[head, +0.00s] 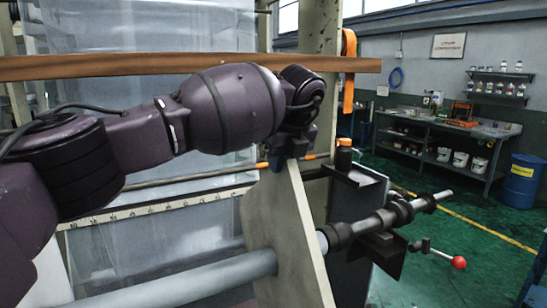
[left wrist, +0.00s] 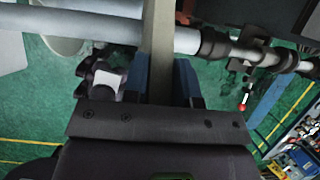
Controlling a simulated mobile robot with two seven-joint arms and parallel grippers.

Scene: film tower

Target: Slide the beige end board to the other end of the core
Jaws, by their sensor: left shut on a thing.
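The beige end board (head: 268,230) stands near the right end of the grey core (head: 185,282) in the head view, with the core running up to its face. A short pale piece of core (head: 322,241) shows just right of the board. My left gripper (head: 291,160) is at the board's top edge. In the left wrist view, its blue fingers (left wrist: 161,78) lie on both sides of the board (left wrist: 158,30), shut on it. The core (left wrist: 85,27) crosses behind the board there. The board's lower part is cut off in the head view. My right gripper is not seen.
A brown wooden bar (head: 120,66) crosses behind my left arm. Clear film (head: 150,245) hangs behind the core. A workbench (head: 440,135) and blue drum (head: 522,181) stand farther right.

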